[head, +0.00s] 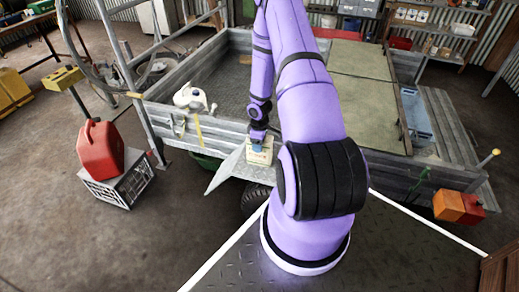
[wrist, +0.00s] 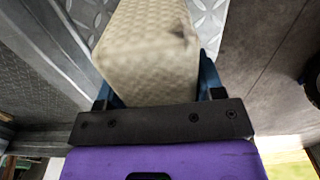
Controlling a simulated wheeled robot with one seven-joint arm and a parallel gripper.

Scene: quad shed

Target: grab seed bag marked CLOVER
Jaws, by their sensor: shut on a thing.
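A pale cream seed bag (head: 259,157) with some print on its front shows at the end of my arm in the head view. The print is too small to read, so I cannot tell whether it says CLOVER. My gripper (head: 258,144) is above it and shut on its top part. In the wrist view the bag (wrist: 150,58) fills the space between the two blue fingers of my gripper (wrist: 158,84). Its surface there is quilted and no lettering shows. I cannot tell whether the bag touches the metal flap below it.
A tilted metal flap (head: 228,170) is beside the bag. A red fuel can (head: 100,150) sits on a crate (head: 122,184) at left. Open floor lies at lower left.

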